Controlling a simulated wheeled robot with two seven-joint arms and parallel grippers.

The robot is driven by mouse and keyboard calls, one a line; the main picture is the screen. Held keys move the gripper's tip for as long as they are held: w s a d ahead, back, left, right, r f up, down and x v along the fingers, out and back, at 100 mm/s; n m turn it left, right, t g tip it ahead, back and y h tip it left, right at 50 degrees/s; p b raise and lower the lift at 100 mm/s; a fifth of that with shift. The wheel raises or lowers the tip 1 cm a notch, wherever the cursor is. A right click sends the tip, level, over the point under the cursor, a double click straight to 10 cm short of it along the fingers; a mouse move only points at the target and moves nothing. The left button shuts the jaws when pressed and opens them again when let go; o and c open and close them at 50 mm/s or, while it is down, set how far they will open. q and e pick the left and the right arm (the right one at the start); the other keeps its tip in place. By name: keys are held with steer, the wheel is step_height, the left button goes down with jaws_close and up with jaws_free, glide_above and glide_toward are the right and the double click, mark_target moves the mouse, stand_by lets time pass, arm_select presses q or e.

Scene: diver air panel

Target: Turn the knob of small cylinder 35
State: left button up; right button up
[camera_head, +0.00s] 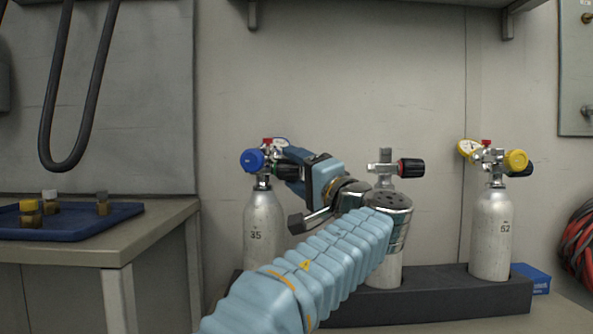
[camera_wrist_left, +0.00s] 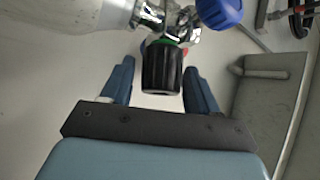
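Small cylinder 35 (camera_head: 263,225) stands upright at the left end of the rack, its number facing me. Its valve has a blue knob (camera_head: 253,160), a red part on top and a gauge behind. My left gripper (camera_head: 287,160) is at the right side of this valve. In the left wrist view, a black ribbed knob (camera_wrist_left: 162,72) with a green ring lies between the two blue fingers of the left gripper (camera_wrist_left: 158,82). The fingers are spread, with gaps on both sides of the knob. My right gripper is not in view.
A middle cylinder (camera_head: 386,270) with a black-and-red knob stands behind my left arm. Cylinder 52 (camera_head: 492,240) with a yellow knob stands at the right of the dark rack (camera_head: 440,303).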

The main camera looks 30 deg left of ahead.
arm_select(q)
steer(key=c, duration=0.8)
steer(key=shift+r+m+h+p, duration=0.35)
steer(key=shift+m+h+p, duration=0.25)
steer(key=shift+m+p, duration=0.4)
steer(key=shift+f+m+h+p, duration=0.25)
steer(key=shift+m+h+p, duration=0.15)
steer(key=shift+m+p, duration=0.15)
steer(key=shift+f, duration=0.15)
steer(key=o, duration=1)
steer(key=shift+o, duration=0.2)
steer(key=v, duration=1.4)
steer(key=shift+a, duration=0.1)
